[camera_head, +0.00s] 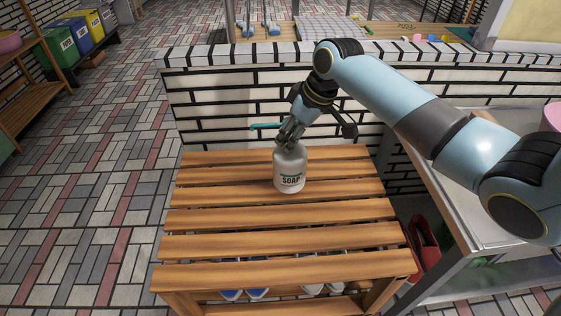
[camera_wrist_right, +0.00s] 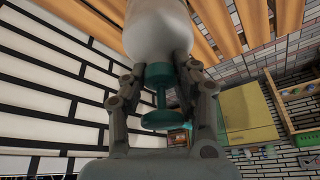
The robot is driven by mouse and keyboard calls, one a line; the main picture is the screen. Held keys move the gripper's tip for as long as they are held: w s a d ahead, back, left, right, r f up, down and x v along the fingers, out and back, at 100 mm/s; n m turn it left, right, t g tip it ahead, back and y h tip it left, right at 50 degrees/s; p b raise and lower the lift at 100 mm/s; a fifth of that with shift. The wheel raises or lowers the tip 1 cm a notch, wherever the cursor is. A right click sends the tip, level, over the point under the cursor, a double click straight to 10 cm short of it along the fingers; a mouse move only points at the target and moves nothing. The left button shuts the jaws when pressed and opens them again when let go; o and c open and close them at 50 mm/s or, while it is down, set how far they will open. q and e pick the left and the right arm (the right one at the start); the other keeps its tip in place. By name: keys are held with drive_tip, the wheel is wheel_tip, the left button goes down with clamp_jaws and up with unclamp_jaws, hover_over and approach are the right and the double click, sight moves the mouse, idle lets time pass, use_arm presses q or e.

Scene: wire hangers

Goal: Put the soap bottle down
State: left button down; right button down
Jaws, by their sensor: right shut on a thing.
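The soap bottle (camera_head: 289,172) is white with a dark "SOAP" label and a teal pump. It is upright at the slatted wooden bench (camera_head: 235,243), over its back middle part; I cannot tell for sure whether its base touches the slats. My right gripper (camera_head: 290,140) is shut on the bottle's neck from above and behind. In the right wrist view the bottle (camera_wrist_right: 158,28) sits between the fingers of the gripper (camera_wrist_right: 162,75), with the teal pump (camera_wrist_right: 160,100) between them. My left gripper is in neither view.
A low white brick wall (camera_head: 220,100) stands right behind the bench. Blue and white shoes (camera_head: 245,294) show under the slats. The bench top around the bottle is clear.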

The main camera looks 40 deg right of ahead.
sight(284, 156)
drive_tip(key=a+f, duration=0.1)
drive_tip(key=a, duration=0.2)
drive_tip(key=shift+f, duration=0.4)
drive_tip(key=shift+a+f, duration=0.1)
drive_tip(key=shift+f, duration=1.95)
drive_tip(key=c, duration=1)
unclamp_jaws()
drive_tip(key=shift+s+f, duration=0.1)
drive_tip(key=shift+f, duration=0.05)
drive_tip(key=p+v, duration=0.1)
drive_tip(key=v, duration=1.1)
drive_tip(key=shift+p, duration=0.35)
